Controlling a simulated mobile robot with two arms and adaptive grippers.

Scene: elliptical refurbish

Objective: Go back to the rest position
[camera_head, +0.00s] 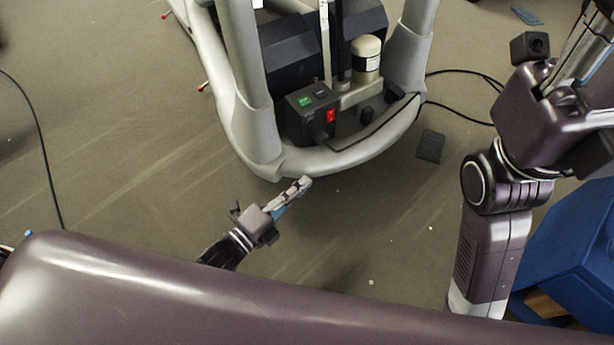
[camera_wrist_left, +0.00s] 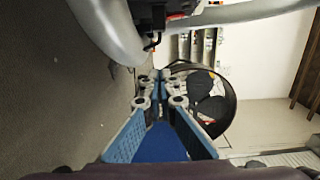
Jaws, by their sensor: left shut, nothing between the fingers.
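My left gripper (camera_head: 299,189) is in the lower middle of the head view, close to the near curved rail of the elliptical machine (camera_head: 272,163). The wrist camera view shows its fingertips (camera_wrist_left: 163,76) together, with nothing between them. The machine's grey frame also crosses the top of the left wrist view (camera_wrist_left: 112,25). My right arm rises at the right side of the head view, and its wrist is cut by the picture's edge. The right fingers are not clearly seen.
A control box with a red switch (camera_head: 331,115) sits inside the machine's frame. Black cables run over the floor. A dark flat piece (camera_head: 430,146) lies right of the frame. A blue box (camera_head: 570,255) stands at the lower right. A round dark bin (camera_wrist_left: 226,105) shows in the left wrist view.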

